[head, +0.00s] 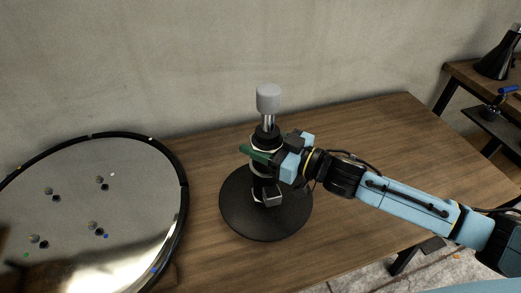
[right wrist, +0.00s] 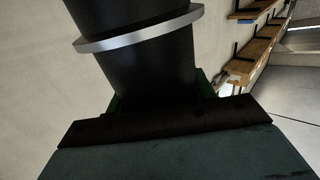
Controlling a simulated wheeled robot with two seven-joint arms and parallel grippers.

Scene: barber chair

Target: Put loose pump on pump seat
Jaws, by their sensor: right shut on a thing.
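The loose pump (head: 266,131) is an upright black cylinder with a shiny rod and a grey cap (head: 268,98) on top. My right gripper (head: 262,156) is shut on its body, coming in from the right with green fingers. In the right wrist view the pump (right wrist: 145,60) fills the upper middle as a black cylinder with a silver ring. Below it is a round black base (head: 237,212) lying on the table, which seems to bear the pump seat. The gripper hides part of the joint, so I cannot tell whether the pump touches the seat. My left gripper is not in view.
A large shiny round disc (head: 130,205) with a black rim and several small bolts and holes lies at the left. The wooden table (head: 370,130) is clear behind and right of the base. A shelf (head: 463,72) with black items stands at the far right.

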